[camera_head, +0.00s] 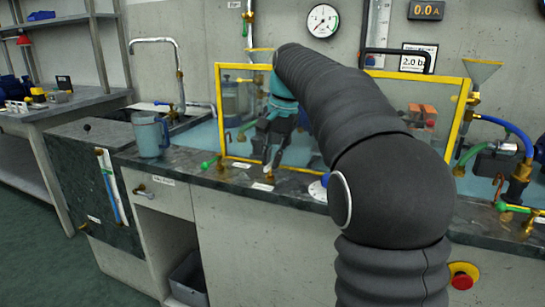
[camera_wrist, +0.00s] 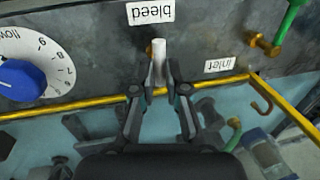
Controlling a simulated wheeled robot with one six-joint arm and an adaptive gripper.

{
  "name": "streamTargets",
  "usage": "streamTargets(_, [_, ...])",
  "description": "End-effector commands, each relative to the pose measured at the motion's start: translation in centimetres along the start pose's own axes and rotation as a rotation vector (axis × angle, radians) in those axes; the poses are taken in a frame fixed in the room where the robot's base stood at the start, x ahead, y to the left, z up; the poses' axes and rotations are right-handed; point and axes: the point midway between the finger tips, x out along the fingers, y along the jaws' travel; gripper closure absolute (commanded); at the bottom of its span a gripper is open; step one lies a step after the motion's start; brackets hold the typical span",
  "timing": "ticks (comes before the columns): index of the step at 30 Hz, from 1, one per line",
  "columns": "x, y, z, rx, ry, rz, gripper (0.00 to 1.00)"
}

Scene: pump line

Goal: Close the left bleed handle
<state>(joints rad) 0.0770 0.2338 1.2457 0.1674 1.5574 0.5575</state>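The bleed handle (camera_wrist: 158,60) is a pale, near-white stick in the wrist view, just below an upside-down "bleed" label (camera_wrist: 150,12). My gripper (camera_wrist: 160,76) is at the handle, with one finger on each side of it. The fingers are apart, and a narrow gap seems to show beside the handle; contact is not clear.
A blue flow knob (camera_wrist: 22,80) on a white dial is left of the handle in the wrist view. A green-handled brass inlet valve (camera_wrist: 265,42) is to the right. A yellow frame bar (camera_wrist: 90,104) crosses near the fingers. A blue-grey jug (camera_head: 150,135) stands left on the bench.

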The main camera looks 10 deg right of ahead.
Motion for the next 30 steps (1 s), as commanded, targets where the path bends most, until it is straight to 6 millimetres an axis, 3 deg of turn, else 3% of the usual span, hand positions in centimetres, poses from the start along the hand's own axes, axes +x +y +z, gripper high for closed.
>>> streamTargets(14, [-0.03,0.1,0.05,0.111,0.021,0.003,1.0])
streamTargets(30, [0.05,0.19,0.35,0.581,0.115,0.002,1.0])
